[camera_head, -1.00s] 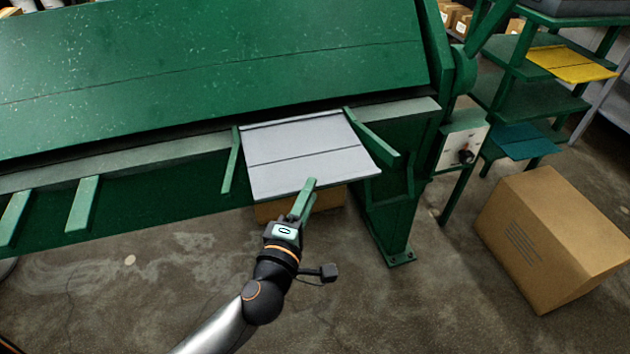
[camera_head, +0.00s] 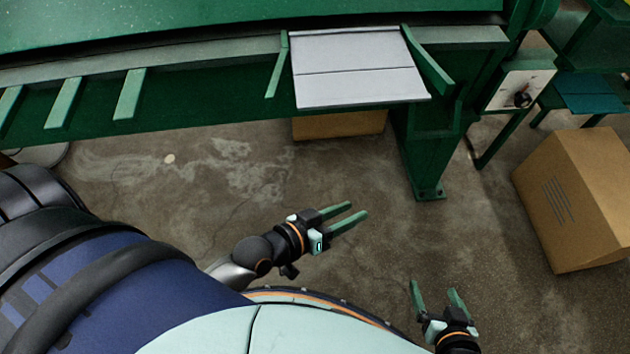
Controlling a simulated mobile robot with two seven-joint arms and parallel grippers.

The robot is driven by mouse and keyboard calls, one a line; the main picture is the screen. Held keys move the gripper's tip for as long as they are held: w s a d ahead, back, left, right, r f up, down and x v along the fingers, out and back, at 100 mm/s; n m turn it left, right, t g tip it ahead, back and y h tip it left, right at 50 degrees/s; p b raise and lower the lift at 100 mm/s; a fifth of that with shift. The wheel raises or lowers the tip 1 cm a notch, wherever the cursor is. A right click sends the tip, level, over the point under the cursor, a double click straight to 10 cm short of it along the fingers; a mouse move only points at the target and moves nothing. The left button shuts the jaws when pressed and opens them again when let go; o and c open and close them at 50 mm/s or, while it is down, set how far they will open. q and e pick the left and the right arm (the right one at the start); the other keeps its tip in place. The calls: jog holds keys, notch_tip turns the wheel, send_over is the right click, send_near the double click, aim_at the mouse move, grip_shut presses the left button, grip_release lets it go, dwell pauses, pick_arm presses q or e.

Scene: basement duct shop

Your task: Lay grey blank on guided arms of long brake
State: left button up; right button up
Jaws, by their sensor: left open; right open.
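The grey blank (camera_head: 350,85) lies flat at the front of the green long brake (camera_head: 220,98), with a dark line across it. It sits between two green guide arms, a left one (camera_head: 277,68) and a right one (camera_head: 428,64). Its far edge is at the brake's bed. My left gripper (camera_head: 358,210) is open and empty, below the blank in the picture and clear of it. My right gripper (camera_head: 433,287) is open and empty at the lower right, farther from the blank.
Several more green arms (camera_head: 129,94) stick out from the brake at the left. A cardboard box (camera_head: 340,125) shows under the blank, and a larger one (camera_head: 580,195) stands at the right. The concrete floor (camera_head: 200,180) in front is clear.

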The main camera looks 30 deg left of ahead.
pick_arm(q)
jog(key=s+a+f+m+g+y, duration=0.2)
jog(key=s+a+f+g+y, duration=0.1)
jog(key=f, duration=0.4)
jog(key=shift+s+a+f, duration=0.35)
jog(key=shift+s+a, duration=0.55)
